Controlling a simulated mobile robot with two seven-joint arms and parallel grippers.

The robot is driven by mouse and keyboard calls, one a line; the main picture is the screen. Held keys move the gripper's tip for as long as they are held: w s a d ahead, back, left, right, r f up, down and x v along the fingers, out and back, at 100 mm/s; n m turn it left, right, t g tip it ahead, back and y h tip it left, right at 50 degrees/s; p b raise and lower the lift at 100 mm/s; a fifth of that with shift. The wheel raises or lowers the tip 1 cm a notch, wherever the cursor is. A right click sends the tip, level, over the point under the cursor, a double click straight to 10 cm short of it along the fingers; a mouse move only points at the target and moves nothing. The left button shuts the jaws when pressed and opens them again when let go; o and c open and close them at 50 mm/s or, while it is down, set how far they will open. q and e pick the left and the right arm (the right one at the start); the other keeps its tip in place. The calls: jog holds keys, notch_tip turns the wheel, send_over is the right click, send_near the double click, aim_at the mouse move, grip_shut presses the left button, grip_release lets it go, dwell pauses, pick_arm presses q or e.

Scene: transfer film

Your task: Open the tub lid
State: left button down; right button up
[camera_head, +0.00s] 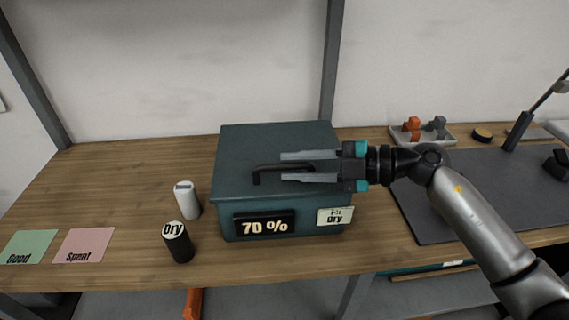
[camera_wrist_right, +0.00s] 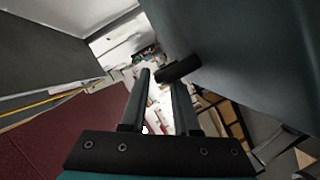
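The teal tub (camera_head: 285,212) stands on the wooden table with its lid (camera_head: 240,150) closed. A dark bar handle (camera_head: 262,172) shows on the lid. My right gripper (camera_head: 283,166) reaches in from the right, its two grey fingers spread apart at the handle, which partly shows between them. In the right wrist view my fingers (camera_wrist_right: 162,80) are apart, and a dark bar end (camera_wrist_right: 178,70), seemingly the handle, is near the right fingertip. I cannot tell whether they touch. My left gripper is not in view.
A white canister (camera_head: 187,200) and a black canister marked Dry (camera_head: 178,245) stand left of the tub. Green (camera_head: 28,246) and pink (camera_head: 84,245) cards lie further left. A tray (camera_head: 422,136) with orange and grey parts and a dark mat (camera_head: 480,185) are right.

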jog(key=shift+x, duration=1.2)
jog(key=shift+c, duration=0.4)
grip_shut()
